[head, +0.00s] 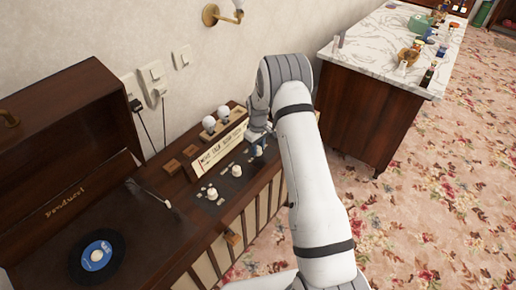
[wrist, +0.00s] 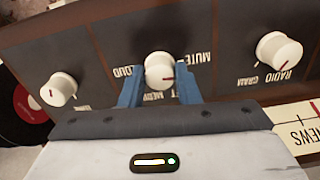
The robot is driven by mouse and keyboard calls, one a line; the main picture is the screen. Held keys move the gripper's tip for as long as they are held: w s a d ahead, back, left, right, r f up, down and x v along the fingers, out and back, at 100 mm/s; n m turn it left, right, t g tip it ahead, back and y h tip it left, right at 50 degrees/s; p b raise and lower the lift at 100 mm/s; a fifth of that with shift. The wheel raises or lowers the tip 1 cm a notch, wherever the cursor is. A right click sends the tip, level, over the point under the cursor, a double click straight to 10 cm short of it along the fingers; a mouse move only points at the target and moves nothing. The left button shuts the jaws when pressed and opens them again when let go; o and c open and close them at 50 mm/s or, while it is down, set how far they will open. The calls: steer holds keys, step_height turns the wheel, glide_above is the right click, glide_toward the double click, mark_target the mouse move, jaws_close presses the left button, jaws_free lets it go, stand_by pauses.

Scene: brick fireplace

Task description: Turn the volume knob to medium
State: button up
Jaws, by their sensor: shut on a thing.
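The volume knob (wrist: 160,68) is a white round knob on a dark panel, with MUTE, LOUD and a partly hidden MEDIUM printed around it. The lettering appears upside down in the wrist view. A short red mark on the knob's face points roughly to the right in that view. My gripper (wrist: 159,80) is shut on this knob, one blue finger on each side.
Other white knobs sit beside it, one marked RADIO GRAM (wrist: 280,50) and another to the left (wrist: 60,90). A record player with a black record (head: 96,256) and an open lid (head: 75,125) is at the left. A marble-topped counter (head: 390,45) stands at the right.

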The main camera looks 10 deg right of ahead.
mark_target(258, 148)
steer(key=m+b, duration=0.4)
steer(key=m, duration=0.2)
steer(key=shift+f, duration=0.1)
steer(key=m+b, duration=0.2)
steer(key=m, duration=0.3)
steer(key=shift+b, duration=0.3)
steer(key=m+b, duration=0.1)
steer(key=m, duration=0.4)
steer(key=shift+m+b, duration=0.3)
steer(key=shift+m, duration=0.1)
steer(key=m, duration=0.2)
steer(key=m+b, duration=0.1)
steer(key=m, duration=0.2)
steer(key=shift+w+r+m, duration=0.1)
steer(key=shift+r+m, duration=0.1)
steer(key=shift+m, duration=0.1)
steer(key=o, duration=1)
step_height(258, 148, up, 8)
steer(key=shift+f, duration=0.15)
